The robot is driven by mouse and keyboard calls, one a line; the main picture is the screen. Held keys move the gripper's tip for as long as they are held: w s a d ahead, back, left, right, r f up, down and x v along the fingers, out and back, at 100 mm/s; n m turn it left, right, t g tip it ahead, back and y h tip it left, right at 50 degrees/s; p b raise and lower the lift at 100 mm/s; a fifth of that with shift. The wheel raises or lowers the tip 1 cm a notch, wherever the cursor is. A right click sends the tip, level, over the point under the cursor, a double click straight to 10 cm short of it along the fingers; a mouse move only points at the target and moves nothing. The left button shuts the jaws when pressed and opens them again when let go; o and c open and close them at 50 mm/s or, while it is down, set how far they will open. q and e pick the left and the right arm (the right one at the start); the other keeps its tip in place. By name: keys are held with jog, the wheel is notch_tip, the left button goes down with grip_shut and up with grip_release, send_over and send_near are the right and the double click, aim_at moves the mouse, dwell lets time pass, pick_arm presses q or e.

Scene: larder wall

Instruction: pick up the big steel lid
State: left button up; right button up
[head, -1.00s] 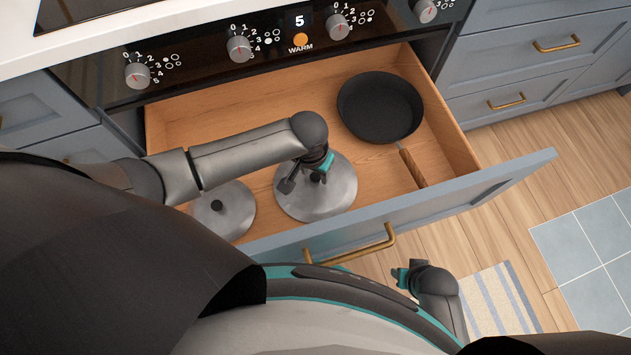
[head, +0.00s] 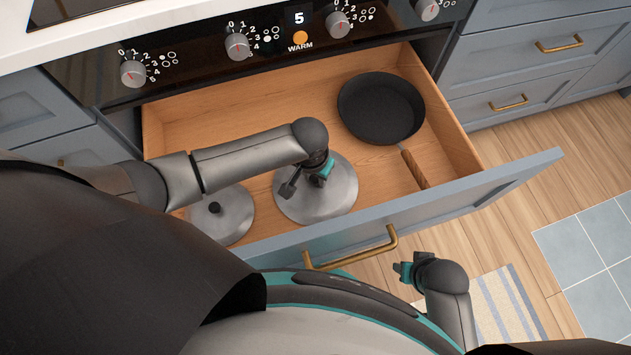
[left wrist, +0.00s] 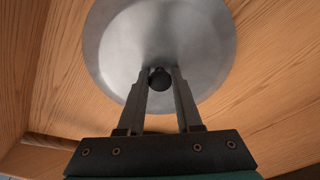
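The big steel lid (head: 335,205) lies flat in the open drawer, a round grey disc with a black knob. In the left wrist view the lid (left wrist: 205,35) fills the upper middle, and its knob (left wrist: 159,80) sits between my fingertips. My left gripper (head: 316,178) is over the lid's middle; in the wrist view its fingers (left wrist: 161,82) lie close against both sides of the knob, with little or no gap. It looks shut on the knob. My right gripper (head: 404,271) hangs outside the drawer front, away from the lid; its fingers are too small to read.
A smaller steel lid (head: 232,222) with a black knob lies left of the big one, partly behind my arm. A black frying pan (head: 380,108) with a wooden handle lies at the right. The drawer front (head: 470,197) rises on the near side; the oven panel overhangs the back.

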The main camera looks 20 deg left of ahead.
pick_arm(q)
grip_shut()
jog(key=shift+r, duration=0.1)
dwell(0.4)
jog(key=shift+r, duration=0.15)
jog(key=shift+r+p, duration=0.45)
jog(key=shift+p, duration=0.05)
notch_tip(320, 180, up, 7)
jog(key=p, duration=0.4)
jog(key=shift+f, duration=0.1)
jog(key=shift+r+p, duration=0.45)
jog(key=shift+r, duration=0.5)
pick_arm(e)
jog(key=s+d+f, duration=0.5)
jog(key=s+f, duration=0.2)
jog(key=f, duration=0.1)
jog(key=shift+s+d+f+h, duration=0.15)
jog(key=shift+d+h, duration=0.15)
jog(key=shift+d, duration=0.05)
